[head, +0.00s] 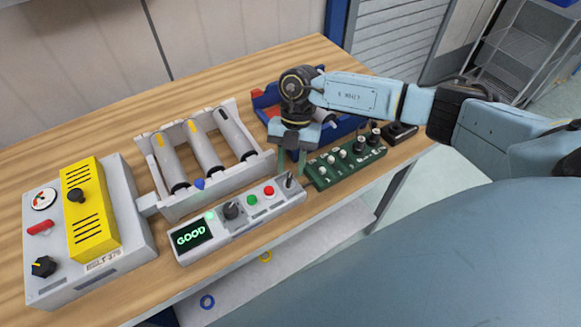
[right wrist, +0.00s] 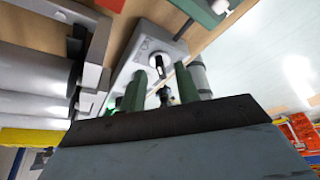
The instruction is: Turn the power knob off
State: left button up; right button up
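A long grey control box (head: 265,211) lies near the table's front edge, with a lit green "GOOD" display (head: 190,235) at its left end. It carries a black knob (head: 231,210), a green button, a red button and a dark upright knob or switch (head: 289,181) at its right end. My right gripper (head: 291,160) points down over that right end, its green fingers apart. In the right wrist view, a black knob with a white mark (right wrist: 158,62) shows between and beyond the open fingers (right wrist: 160,77). Contact cannot be told. The power label is unreadable. My left gripper is out of view.
A green board with knobs (head: 345,160) lies close to the right. A white rack (head: 205,155) with grey cylinders stands behind the box, a blue tray (head: 262,101) behind the gripper. A grey and yellow unit (head: 130,244) stands at left. The table's back left is clear.

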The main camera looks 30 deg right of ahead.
jog(key=shift+x, duration=1)
jog(key=shift+r, duration=0.1)
grip_shut()
